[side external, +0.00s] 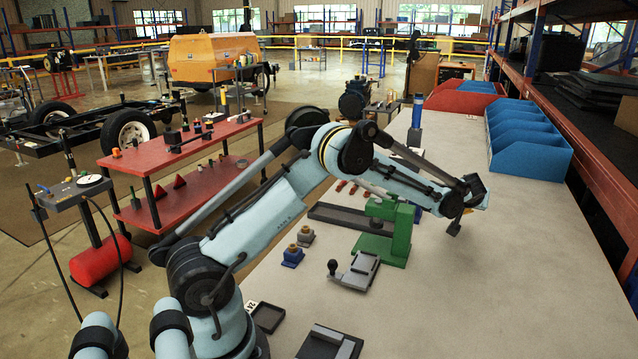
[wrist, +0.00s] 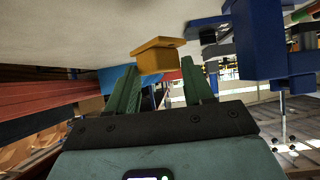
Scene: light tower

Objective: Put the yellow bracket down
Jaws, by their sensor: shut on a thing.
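The yellow bracket (wrist: 157,54) is between the tips of my gripper's two green fingers in the wrist view, with its wider top face showing. My gripper (wrist: 160,66) is shut on it. The pale tabletop (wrist: 70,35) fills the upper part of that view; I cannot tell whether the bracket touches it. In the side external view, my gripper (side external: 458,222) hangs over the pale table (side external: 510,270), right of the green fixture. The bracket is too small and dark there to make out clearly.
The green fixture (side external: 388,235) stands left of my gripper. Blue bins (side external: 525,145) and a red bin (side external: 455,98) are at the back. A grey fixture (side external: 355,270) and dark tray (side external: 268,317) are nearer the front. The table's right front is clear.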

